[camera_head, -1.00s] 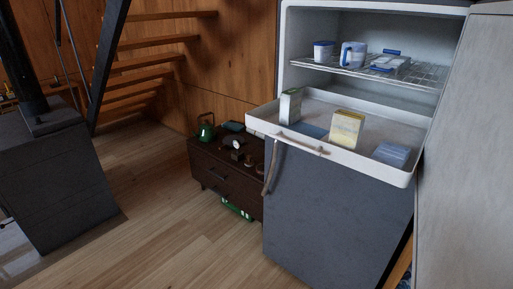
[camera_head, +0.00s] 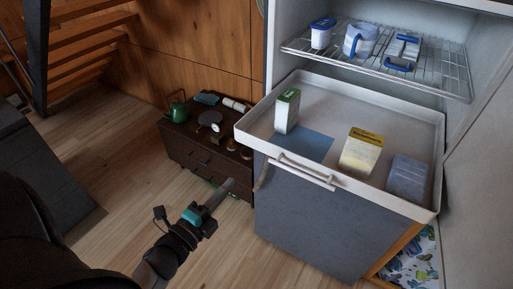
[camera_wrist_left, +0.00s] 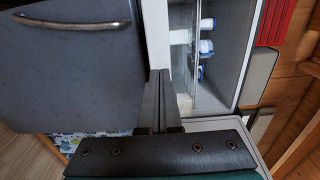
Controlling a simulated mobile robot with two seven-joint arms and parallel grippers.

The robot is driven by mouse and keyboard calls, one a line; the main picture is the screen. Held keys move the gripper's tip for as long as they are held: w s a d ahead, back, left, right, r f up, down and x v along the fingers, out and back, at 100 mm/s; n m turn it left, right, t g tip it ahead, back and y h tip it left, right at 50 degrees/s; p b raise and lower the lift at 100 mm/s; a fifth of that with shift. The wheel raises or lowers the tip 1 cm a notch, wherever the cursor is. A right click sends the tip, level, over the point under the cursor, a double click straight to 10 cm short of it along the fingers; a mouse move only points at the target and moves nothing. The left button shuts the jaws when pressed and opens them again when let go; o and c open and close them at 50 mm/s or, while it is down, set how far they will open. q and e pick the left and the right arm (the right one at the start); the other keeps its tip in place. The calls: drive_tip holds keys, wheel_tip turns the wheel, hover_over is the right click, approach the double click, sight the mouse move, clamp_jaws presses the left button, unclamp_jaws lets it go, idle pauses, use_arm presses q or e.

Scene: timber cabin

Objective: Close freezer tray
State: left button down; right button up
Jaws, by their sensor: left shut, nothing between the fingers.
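The white freezer tray (camera_head: 408,205) is pulled out of the fridge-freezer above the grey front panel (camera_head: 310,225). A pale handle (camera_head: 303,172) runs along the tray's front. A green-white carton (camera_head: 287,111), a yellow carton (camera_head: 362,153), a flat blue item (camera_head: 305,143) and a pale blue container (camera_head: 408,178) are in the tray. My left gripper (camera_head: 229,186) is shut and empty, left of the tray handle and apart from it. Its fingers (camera_wrist_left: 159,100) also show in the left wrist view. My right gripper is not in view.
A wire shelf (camera_head: 455,80) above the tray holds a blue-white tub (camera_head: 321,33), a mug (camera_head: 360,40) and another container (camera_head: 404,50). A low dark cabinet (camera_head: 205,150) with small objects stands left of the freezer. Wooden floor (camera_head: 110,225) is clear at left.

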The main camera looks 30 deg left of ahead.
use_arm(q)
drive_tip(key=p, duration=0.1)
approach(263, 146)
drive_tip(key=w, duration=0.5)
drive_tip(key=shift+w, duration=0.1)
drive_tip(key=shift+w+f, duration=0.1)
drive_tip(key=shift+w, duration=0.7)
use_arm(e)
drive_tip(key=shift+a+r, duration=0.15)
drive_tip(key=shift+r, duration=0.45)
